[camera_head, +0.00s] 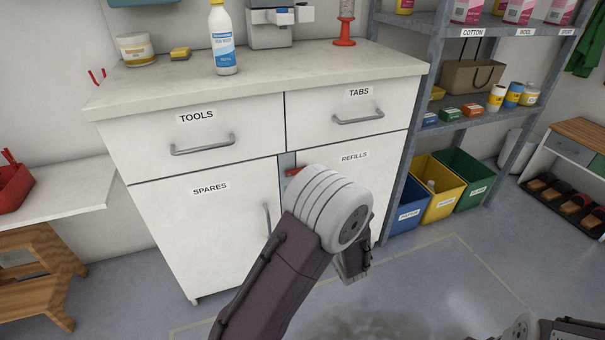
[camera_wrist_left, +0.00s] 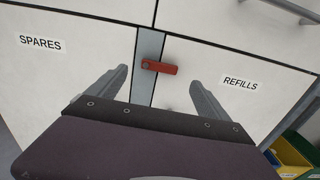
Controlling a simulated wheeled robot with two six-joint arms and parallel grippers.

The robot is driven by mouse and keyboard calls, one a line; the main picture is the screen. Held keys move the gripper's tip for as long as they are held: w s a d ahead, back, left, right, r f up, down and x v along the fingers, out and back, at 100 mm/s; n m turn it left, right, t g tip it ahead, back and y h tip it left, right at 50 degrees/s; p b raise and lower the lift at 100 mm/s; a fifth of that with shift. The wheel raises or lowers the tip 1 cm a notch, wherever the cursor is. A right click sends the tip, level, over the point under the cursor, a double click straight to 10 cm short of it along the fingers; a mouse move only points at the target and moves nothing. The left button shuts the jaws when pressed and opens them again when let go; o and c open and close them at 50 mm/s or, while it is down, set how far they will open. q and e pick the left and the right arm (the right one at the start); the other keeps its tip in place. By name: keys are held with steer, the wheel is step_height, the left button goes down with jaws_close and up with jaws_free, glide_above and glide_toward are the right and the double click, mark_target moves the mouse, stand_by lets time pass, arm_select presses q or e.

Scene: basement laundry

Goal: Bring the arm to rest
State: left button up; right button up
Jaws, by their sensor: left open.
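My left arm reaches up from the bottom of the head view toward the white cabinet (camera_head: 180,230). Its gripper is mostly hidden there behind my own white wrist joint. In the left wrist view the left gripper (camera_wrist_left: 159,78) is open, its two fingers apart with nothing between them. It faces the SPARES door (camera_wrist_left: 65,75) and the REFILLS door (camera_wrist_left: 240,105). A small red latch (camera_wrist_left: 158,67) on the grey strip between the doors shows beyond the fingertips. Both doors look shut. Only part of my right arm shows at the bottom right corner; its gripper is out of view.
The worktop holds a blue-labelled bottle (camera_head: 224,45), a tub (camera_head: 136,49) and a grey machine (camera_head: 270,32). To the right stand a metal shelf (camera_head: 455,125) and blue, yellow and green bins (camera_head: 440,198). A wooden step stool (camera_head: 38,270) is at left. Floor between is clear.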

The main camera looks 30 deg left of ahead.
arm_select(q)
steer(key=v, duration=0.2)
steer(key=shift+s+d, duration=0.2)
